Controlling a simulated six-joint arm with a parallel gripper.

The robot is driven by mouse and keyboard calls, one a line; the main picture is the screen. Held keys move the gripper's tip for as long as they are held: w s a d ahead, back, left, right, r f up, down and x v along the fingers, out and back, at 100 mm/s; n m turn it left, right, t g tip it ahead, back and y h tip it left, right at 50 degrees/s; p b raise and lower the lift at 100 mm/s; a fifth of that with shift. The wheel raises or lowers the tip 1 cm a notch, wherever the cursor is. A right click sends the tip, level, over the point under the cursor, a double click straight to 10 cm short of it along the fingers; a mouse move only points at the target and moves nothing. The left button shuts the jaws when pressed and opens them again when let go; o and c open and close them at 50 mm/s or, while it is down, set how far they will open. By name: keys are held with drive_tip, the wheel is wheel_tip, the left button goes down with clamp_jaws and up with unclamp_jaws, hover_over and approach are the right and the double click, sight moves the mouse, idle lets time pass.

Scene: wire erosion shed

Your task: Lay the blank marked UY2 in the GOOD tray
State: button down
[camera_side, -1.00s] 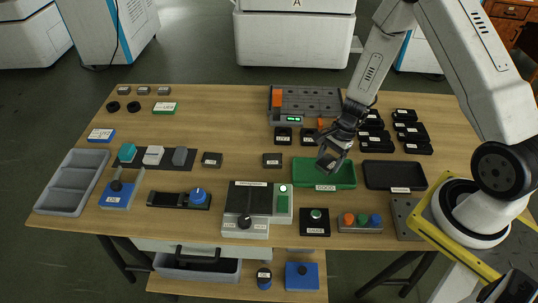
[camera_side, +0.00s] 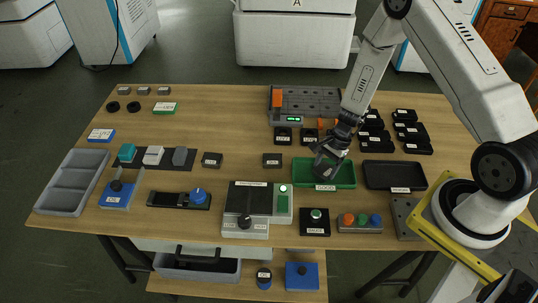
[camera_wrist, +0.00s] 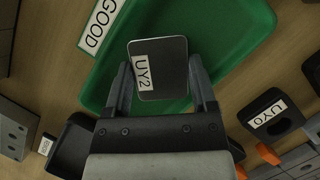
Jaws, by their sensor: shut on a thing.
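The blank marked UY2 (camera_wrist: 172,83) is a dark square plate with a white label, seen between my fingers in the wrist view. My gripper (camera_wrist: 163,80) is shut on it. The green GOOD tray (camera_wrist: 238,28) lies under the blank, its label at upper left. The blank itself is hard to make out there. Whether it touches the tray floor I cannot tell.
A dark tray (camera_side: 395,176) stands just right of the GOOD tray. Several black labelled pieces (camera_side: 405,132) lie behind it. A grey fixture (camera_side: 306,102) is at the back. A button box (camera_side: 315,222) and a three-button panel (camera_side: 361,221) stand in front.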

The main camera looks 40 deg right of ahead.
drive_tip(key=shift+f, duration=0.15)
unclamp_jaws()
drive_tip(key=v, duration=1.2)
idle(0.3)
idle(0.5)
